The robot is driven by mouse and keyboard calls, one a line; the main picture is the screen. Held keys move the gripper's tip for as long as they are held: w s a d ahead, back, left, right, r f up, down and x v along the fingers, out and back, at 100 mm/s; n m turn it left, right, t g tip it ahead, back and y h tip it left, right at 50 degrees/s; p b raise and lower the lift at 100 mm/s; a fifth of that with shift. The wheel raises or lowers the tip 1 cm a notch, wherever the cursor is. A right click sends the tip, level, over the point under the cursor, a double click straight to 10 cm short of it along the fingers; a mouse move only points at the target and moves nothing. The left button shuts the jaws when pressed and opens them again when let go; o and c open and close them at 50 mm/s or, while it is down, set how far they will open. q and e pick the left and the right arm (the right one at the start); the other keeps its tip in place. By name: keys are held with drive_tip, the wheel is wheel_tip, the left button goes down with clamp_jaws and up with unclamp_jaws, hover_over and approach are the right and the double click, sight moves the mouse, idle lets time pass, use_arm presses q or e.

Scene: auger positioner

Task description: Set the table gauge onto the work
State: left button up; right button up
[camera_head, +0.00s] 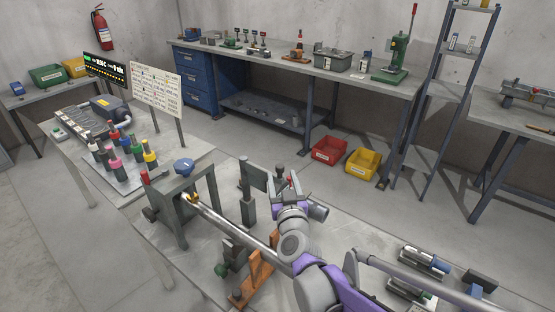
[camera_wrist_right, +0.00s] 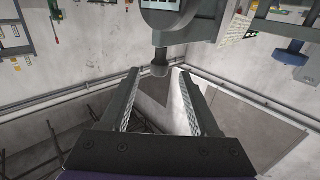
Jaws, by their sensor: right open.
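My right gripper (camera_head: 287,186) is beside the metal stands over the table, its fingers pointing up and away from the arm. In the right wrist view the two fingers (camera_wrist_right: 156,76) are apart. A grey gauge body (camera_wrist_right: 181,20) with a light display hangs at the top of that view, and its blunt stem tip (camera_wrist_right: 160,66) shows in line with the gap; I cannot tell whether they touch. My left gripper is not seen.
A dark upright stand (camera_head: 247,199) is left of the right gripper. An orange support (camera_head: 258,272) sits below the shaft. Small devices (camera_head: 425,259) lie at right. Bare tabletop (camera_head: 365,238) shows right of my arm.

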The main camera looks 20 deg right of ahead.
drive_tip(key=w+d+p, duration=0.1)
drive_tip(key=w, duration=0.6)
drive_tip(key=shift+w, duration=0.4)
clamp_jaws()
idle(1.0)
